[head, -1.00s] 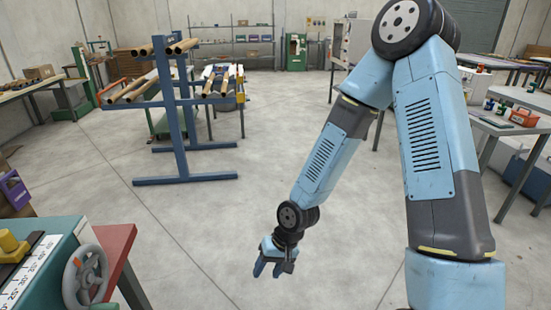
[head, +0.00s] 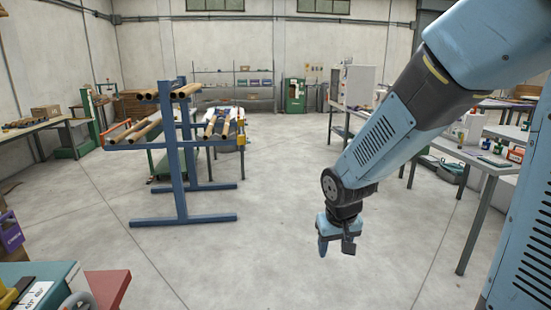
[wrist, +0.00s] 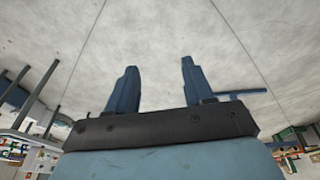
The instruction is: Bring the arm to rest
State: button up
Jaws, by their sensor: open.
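My gripper (head: 336,246) hangs at the end of my light blue arm, right of centre in the head view, over bare concrete floor. Its fingers point down. In the wrist view my gripper (wrist: 156,82) shows two blue fingers spread apart with nothing between them. Only floor is seen beyond the fingertips. My arm reaches in from the upper right of the head view, and part of it is cut off by the right edge.
A blue rack (head: 181,150) holding brown tubes stands left of centre. A grey table (head: 471,155) with bottles and tools is at the right. A workbench (head: 45,125) is along the left wall. A red-topped machine corner (head: 108,288) is at lower left. The middle floor is clear.

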jog(key=s+d+r+m+t, duration=0.1)
jog(key=s+d+r, duration=0.3)
jog(key=s+r, duration=0.3)
jog(key=s+d+r+t, duration=0.1)
jog(key=s+d+r, duration=0.4)
jog(key=r, duration=0.6)
jog(key=shift+s+r+m+t, duration=0.2)
jog(key=shift+s+m+t, duration=0.15)
jog(key=shift+s, duration=0.5)
jog(key=shift+c, duration=0.9)
jog(key=shift+d, duration=0.1)
